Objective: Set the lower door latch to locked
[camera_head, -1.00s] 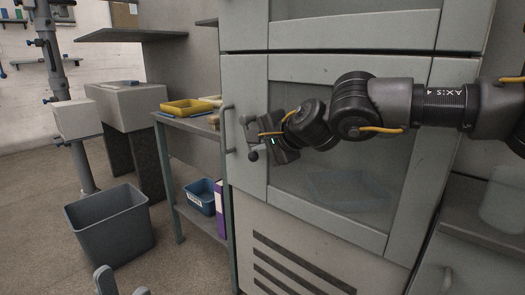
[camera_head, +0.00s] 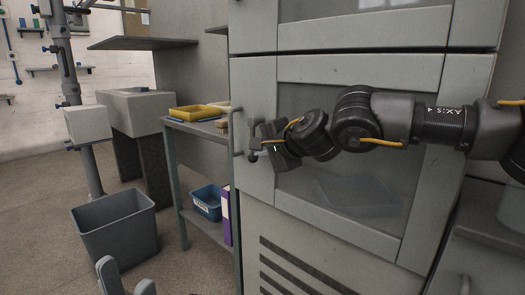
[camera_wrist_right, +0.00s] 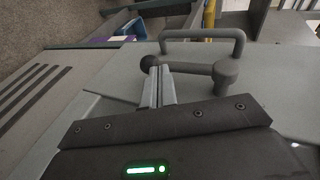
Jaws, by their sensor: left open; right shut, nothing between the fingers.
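The lower door (camera_head: 262,180) is a grey framed door with a glass pane. Its latch is a dark lever ending in a ball knob (camera_head: 253,157), just right of the door handle (camera_head: 237,130). In the right wrist view the lever (camera_wrist_right: 190,67) runs from a round pivot post (camera_wrist_right: 226,76) to the ball (camera_wrist_right: 150,62), roughly parallel to the handle (camera_wrist_right: 205,35). It points about straight down on the door. My right gripper (camera_wrist_right: 158,86) is shut and empty, its fingertips against or very close to the lever near the ball. My left gripper (camera_head: 126,282) is open, low at the picture's bottom edge.
A shelf stand (camera_head: 180,125) with a yellow tray (camera_head: 192,113) and a blue bin (camera_head: 207,202) stands left of the cabinet. A grey waste bin (camera_head: 117,225) is on the floor. An upper door (camera_head: 360,30) sits above the lower one.

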